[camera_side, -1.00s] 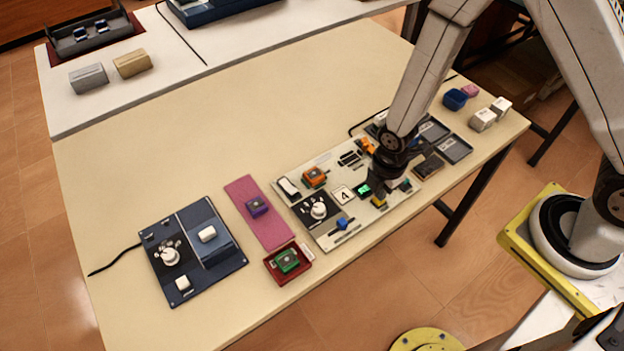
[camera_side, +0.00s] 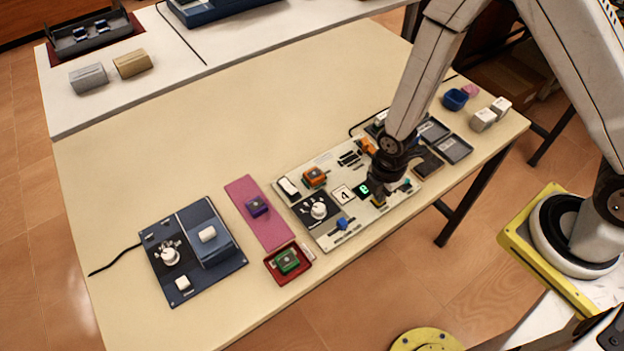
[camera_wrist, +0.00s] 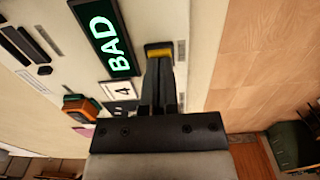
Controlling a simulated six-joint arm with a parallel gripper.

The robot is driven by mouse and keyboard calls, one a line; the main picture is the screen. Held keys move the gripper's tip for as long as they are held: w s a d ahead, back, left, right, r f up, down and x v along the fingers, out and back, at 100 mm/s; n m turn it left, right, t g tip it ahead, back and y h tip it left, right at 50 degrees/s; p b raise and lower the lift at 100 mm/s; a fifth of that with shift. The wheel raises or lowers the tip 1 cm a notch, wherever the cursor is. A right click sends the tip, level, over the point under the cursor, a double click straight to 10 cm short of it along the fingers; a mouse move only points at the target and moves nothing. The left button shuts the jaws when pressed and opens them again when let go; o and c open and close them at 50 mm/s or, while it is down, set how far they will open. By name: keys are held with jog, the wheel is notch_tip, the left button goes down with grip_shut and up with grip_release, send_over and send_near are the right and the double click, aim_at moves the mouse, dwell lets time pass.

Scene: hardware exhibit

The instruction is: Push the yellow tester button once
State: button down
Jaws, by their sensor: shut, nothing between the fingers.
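The yellow tester button (camera_side: 378,205) is on the right part of the pale panel (camera_side: 333,233), mostly hidden behind my gripper (camera_side: 380,196). In the wrist view the yellow button (camera_wrist: 158,52) shows just past the tips of my gripper (camera_wrist: 161,62). My fingers are shut and empty, pointing at the button. The tips overlap it in view; I cannot tell whether they press it. Beside it, a dark display (camera_wrist: 107,40) shows "BAD" in lit green letters; it also glows in the side view (camera_side: 364,189). A white card marked 4 (camera_wrist: 120,90) lies beside the display.
Dark trays (camera_side: 454,149) stand to the right. A pink mat (camera_side: 257,225) and red tray (camera_side: 302,275) lie to the left.

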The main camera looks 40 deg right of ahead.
jog(key=shift+r, duration=3.5)
jog(key=s+d+r+m+t, duration=0.1)
jog(key=d+r+m, duration=0.3)
jog(key=m, duration=0.5)
jog(key=s+d+r+m+t, duration=0.1)
jog(key=d+r+m, duration=0.3)
jog(key=r+m, duration=0.3)
jog(key=shift+s+r+m+t, duration=0.15)
jog(key=shift+r+m+t, duration=0.2)
jog(key=shift+m, duration=0.65)
